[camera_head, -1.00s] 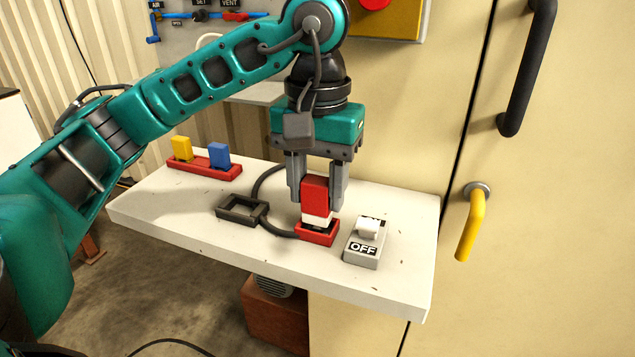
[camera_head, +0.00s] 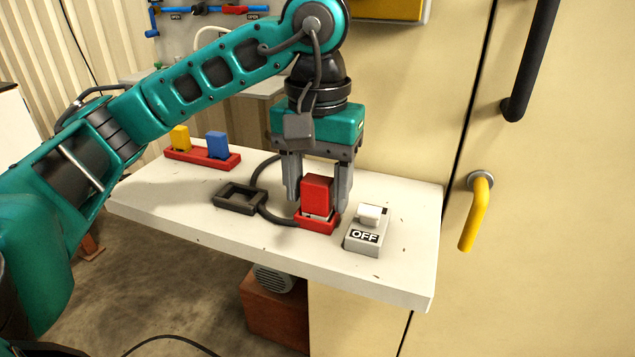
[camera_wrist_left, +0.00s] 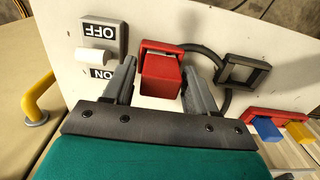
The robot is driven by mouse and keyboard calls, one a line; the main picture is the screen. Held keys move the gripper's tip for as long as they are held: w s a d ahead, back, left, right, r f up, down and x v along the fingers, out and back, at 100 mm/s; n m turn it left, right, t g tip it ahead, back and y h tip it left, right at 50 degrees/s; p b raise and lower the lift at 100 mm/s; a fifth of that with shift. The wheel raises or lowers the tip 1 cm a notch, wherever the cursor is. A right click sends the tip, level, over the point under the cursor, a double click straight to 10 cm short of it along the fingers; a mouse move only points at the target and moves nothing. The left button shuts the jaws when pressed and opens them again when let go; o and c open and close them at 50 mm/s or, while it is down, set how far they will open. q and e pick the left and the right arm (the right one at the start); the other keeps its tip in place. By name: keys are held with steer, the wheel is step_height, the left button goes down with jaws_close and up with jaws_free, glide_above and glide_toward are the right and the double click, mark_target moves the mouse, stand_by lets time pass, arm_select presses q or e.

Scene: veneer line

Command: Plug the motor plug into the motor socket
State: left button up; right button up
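The red motor plug (camera_head: 317,193) stands upright in the red motor socket (camera_head: 316,223) on the white shelf. Only a thin pale band shows between the two. My left gripper (camera_head: 319,190) points down with one finger on each side of the plug. In the left wrist view the fingers are spread, with a gap on each side of the plug (camera_wrist_left: 160,76), so the gripper is open. The socket (camera_wrist_left: 160,47) shows partly behind the plug there. My right gripper is in neither view.
A grey switch box (camera_head: 366,240) reading OFF stands right of the socket. A dark empty frame (camera_head: 219,203) with a cable lies to the left. A red holder (camera_head: 182,155) carries a yellow block (camera_head: 180,138) and a blue block (camera_head: 217,145). A yellow handle (camera_head: 476,212) is at right.

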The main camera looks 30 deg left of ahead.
mark_target(317, 179)
arm_select(q)
steer(key=o, duration=0.3)
step_height(317, 179, up, 13)
steer(key=p, duration=0.5)
steer(key=shift+p, duration=0.35)
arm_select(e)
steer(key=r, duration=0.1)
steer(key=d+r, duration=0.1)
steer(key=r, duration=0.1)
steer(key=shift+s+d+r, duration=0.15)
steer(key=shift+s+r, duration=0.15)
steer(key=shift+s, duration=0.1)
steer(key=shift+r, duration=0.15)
